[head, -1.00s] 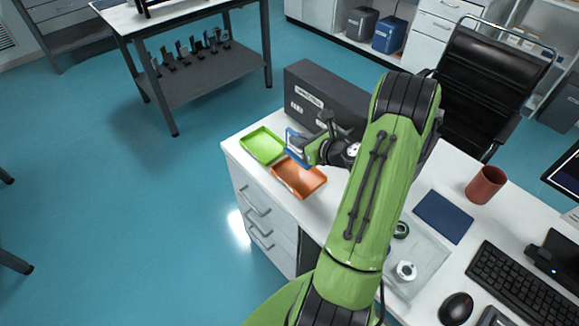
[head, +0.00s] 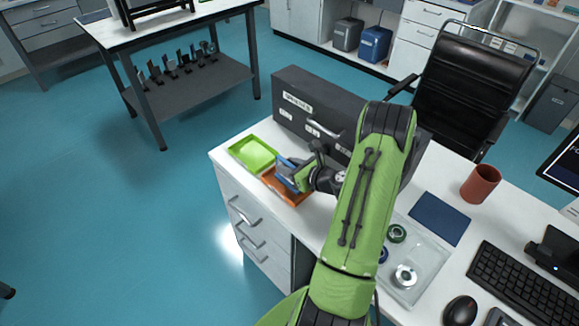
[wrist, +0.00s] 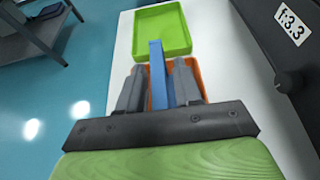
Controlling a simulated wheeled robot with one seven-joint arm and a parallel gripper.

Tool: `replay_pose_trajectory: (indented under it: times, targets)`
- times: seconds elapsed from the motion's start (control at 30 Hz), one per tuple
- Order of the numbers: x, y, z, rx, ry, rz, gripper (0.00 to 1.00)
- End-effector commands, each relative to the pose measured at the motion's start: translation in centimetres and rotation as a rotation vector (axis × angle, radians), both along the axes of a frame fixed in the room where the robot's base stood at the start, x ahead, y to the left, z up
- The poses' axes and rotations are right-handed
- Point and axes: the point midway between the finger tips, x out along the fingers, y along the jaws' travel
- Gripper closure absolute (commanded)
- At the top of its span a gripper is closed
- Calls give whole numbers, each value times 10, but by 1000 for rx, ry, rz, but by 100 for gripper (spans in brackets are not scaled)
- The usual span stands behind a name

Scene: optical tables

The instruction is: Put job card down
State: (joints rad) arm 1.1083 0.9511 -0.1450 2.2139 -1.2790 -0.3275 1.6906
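My gripper (wrist: 159,85) is shut on a blue job card (wrist: 157,62), which I see edge-on between the two grey fingers in the wrist view. In the head view the blue card (head: 287,172) stands upright at my gripper (head: 297,175), over the orange tray (head: 296,200). In the wrist view the orange tray (wrist: 202,83) lies below and behind the fingers, which hide much of it. I cannot tell whether the card touches the tray. The green tray (head: 254,153) is just beyond the orange one and looks empty; it also shows in the wrist view (wrist: 162,30).
A dark grey box (head: 300,100) with labels stands close behind the trays. A blue notebook (head: 440,218), a brown cup (head: 480,183), a clear tray (head: 425,262) with tape rolls and a keyboard (head: 530,287) are on the desk's right. The desk's left edge is near the trays.

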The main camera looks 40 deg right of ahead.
Motion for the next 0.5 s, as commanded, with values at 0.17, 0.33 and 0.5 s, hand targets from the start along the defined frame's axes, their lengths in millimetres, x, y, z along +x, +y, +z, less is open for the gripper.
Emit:
replay_pose_trajectory:
  times: [0.17,0.33,0.5]
  targets:
    - [0,0,0,0,0,0,66]
    - [-11,-2,8,3,1,-4,66]
    - [-53,-4,27,2,1,-10,66]
